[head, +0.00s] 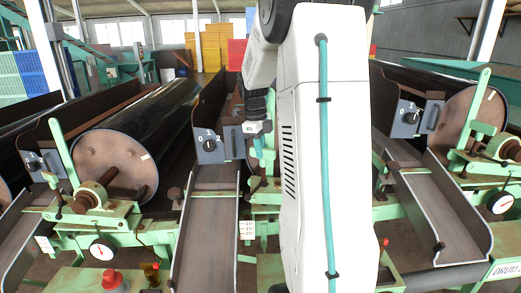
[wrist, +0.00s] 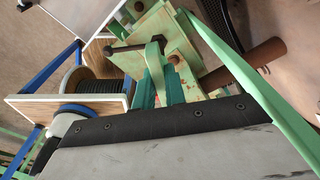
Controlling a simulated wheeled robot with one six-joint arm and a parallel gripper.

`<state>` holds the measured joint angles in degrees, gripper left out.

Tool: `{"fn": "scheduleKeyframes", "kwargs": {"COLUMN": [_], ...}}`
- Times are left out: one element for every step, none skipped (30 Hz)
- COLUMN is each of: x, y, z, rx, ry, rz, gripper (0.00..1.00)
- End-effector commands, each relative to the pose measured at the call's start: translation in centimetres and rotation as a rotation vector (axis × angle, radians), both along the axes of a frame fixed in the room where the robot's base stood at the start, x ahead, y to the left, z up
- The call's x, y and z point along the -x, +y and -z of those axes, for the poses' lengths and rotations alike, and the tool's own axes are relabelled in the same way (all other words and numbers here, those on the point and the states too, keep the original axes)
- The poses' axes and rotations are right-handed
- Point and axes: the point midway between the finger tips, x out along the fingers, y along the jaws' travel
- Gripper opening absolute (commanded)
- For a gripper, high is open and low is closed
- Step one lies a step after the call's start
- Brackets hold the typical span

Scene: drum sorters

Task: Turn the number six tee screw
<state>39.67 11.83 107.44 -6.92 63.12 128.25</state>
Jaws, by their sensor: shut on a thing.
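My gripper (head: 258,142) reaches down to the middle drum sorter in the head view, at the left of my arm. In the wrist view my gripper's teal fingers (wrist: 160,82) are shut at the tee screw (wrist: 125,48), whose dark bar with a rounded end sticks out to the left of the fingertips. The screw stands over a pale green plate (wrist: 185,50) of the machine frame. The exact contact is partly hidden by the fingers. I cannot read a number six there.
A rusty shaft (wrist: 245,62) and a long green bar (wrist: 235,75) lie close at the gripper's right. A dark spool (wrist: 88,85) is at its left. A grey chute (head: 205,235) and a drum (head: 115,165) stand left of my arm; another sorter's drum (head: 470,120) is at right.

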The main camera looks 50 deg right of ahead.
Motion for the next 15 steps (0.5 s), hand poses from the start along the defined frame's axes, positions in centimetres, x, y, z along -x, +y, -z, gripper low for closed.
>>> {"fn": "scheduleKeyframes", "kwargs": {"x": [0.23, 0.24, 0.23, 0.22, 0.21, 0.19, 0.18, 0.18, 0.21, 0.21, 0.21, 0.19, 0.17, 0.13, 0.03], "y": [0.35, 0.36, 0.35, 0.34, 0.31, 0.28, 0.26, 0.25, 0.13, 0.10, 0.08, 0.07, 0.07, 0.07, 0.16], "z": [0.30, 0.31, 0.30, 0.29, 0.27, 0.25, 0.24, 0.23, 0.21, 0.21, 0.20, 0.12, 0.01, -0.19, -0.57], "rx": [-0.011, -0.012, -0.011, -0.011, -0.010, -0.009, -0.008, -0.008, -0.007, -0.006, -0.007, -0.006, -0.006, -0.005, -0.004], "ry": [0.009, 0.010, 0.010, 0.009, 0.009, 0.009, 0.007, 0.007, 0.007, 0.007, 0.006, 0.006, 0.006, 0.005, 0.004], "rz": [0.002, 0.002, 0.001, 0.001, 0.001, 0.000, 0.000, 0.000, 0.001, 0.001, 0.001, 0.001, 0.001, 0.001, 0.000], "gripper": [0.00, 0.18, 0.29, 0.34, 0.34, 0.34, 0.34, 0.34, 0.34, 0.34, 0.34, 0.34, 0.34, 0.34, 0.34]}}
